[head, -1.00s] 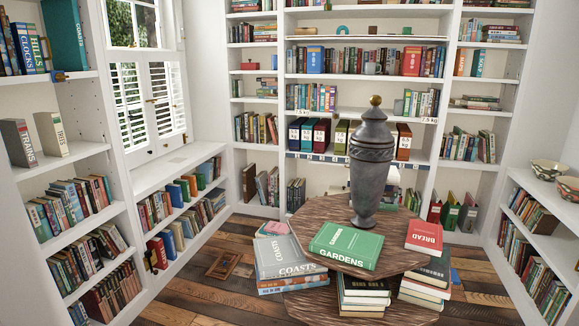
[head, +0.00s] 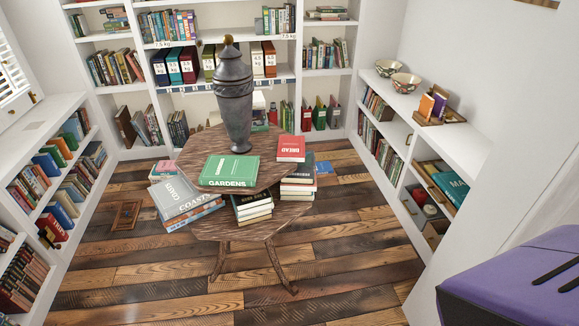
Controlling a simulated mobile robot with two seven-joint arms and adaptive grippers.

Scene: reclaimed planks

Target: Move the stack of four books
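Several book stacks sit on the wooden two-level table. A stack with a dark top book (head: 252,204) stands at the front of the lower level. Another stack (head: 299,182) is at the right, partly under the upper top. A stack topped by the grey "Coasts" book (head: 182,198) is at the left. The exact book count in each stack is hard to tell. A green "Gardens" book (head: 229,170) and a red "Bread" book (head: 291,148) lie on the upper top. Neither of my grippers is in view.
A tall dark urn (head: 234,105) stands on the table's upper top (head: 205,147). A small wooden frame (head: 126,215) lies on the floor at left. Bookshelves line the walls. A purple object (head: 520,280) fills the lower right. Plank floor (head: 350,255) is clear in front.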

